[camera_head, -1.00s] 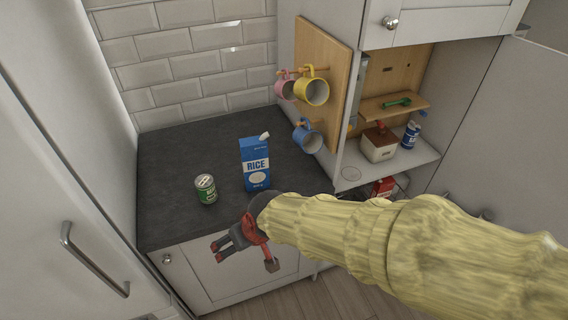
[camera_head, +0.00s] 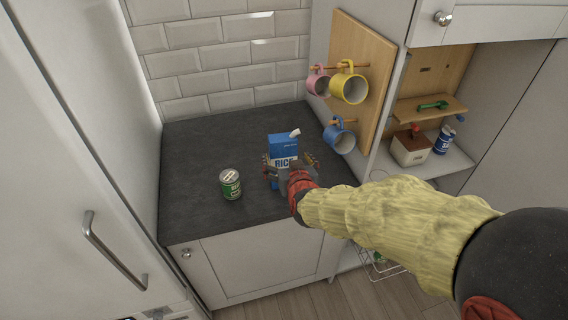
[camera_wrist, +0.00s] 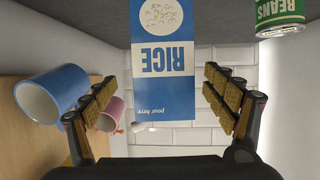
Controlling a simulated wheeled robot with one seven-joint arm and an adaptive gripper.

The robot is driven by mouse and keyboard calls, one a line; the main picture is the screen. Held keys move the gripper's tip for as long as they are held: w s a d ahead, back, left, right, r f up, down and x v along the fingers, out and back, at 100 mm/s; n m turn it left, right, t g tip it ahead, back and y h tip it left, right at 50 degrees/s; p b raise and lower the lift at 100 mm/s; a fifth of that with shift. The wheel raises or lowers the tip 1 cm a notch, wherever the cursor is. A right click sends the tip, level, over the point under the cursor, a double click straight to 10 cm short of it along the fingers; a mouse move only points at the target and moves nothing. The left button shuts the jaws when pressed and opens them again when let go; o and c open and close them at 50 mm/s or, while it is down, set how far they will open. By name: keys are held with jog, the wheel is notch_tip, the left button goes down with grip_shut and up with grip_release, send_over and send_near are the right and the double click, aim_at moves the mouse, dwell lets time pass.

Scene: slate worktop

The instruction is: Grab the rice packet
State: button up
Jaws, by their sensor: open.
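The rice packet (camera_head: 283,146) is a blue carton with a white label, upright on the dark worktop. My gripper (camera_head: 290,166) is in front of it, and the lower part of the packet is hidden behind the gripper in the head view. In the wrist view the packet (camera_wrist: 163,60) appears upside down between the two open fingers (camera_wrist: 165,100). There is a visible gap on both sides, wider on the left. I cannot tell how far the fingertips reach along its sides.
A green bean can (camera_head: 230,184) stands left of the packet; it also shows in the wrist view (camera_wrist: 280,14). Pink (camera_head: 318,82), yellow (camera_head: 349,87) and blue (camera_head: 340,137) mugs hang on a wooden board to the right. The worktop (camera_head: 190,150) is clear behind the can.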

aim_at(284, 157)
jog(key=x, duration=0.2)
jog(key=b+x, duration=0.1)
jog(key=shift+w+a+f, duration=0.25)
jog(key=shift+w+a, duration=0.15)
jog(key=shift+w, duration=0.35)
jog(key=shift+c, duration=0.2)
jog(key=c, duration=1.5)
jog(key=shift+r, duration=0.15)
jog(key=shift+c, duration=0.3)
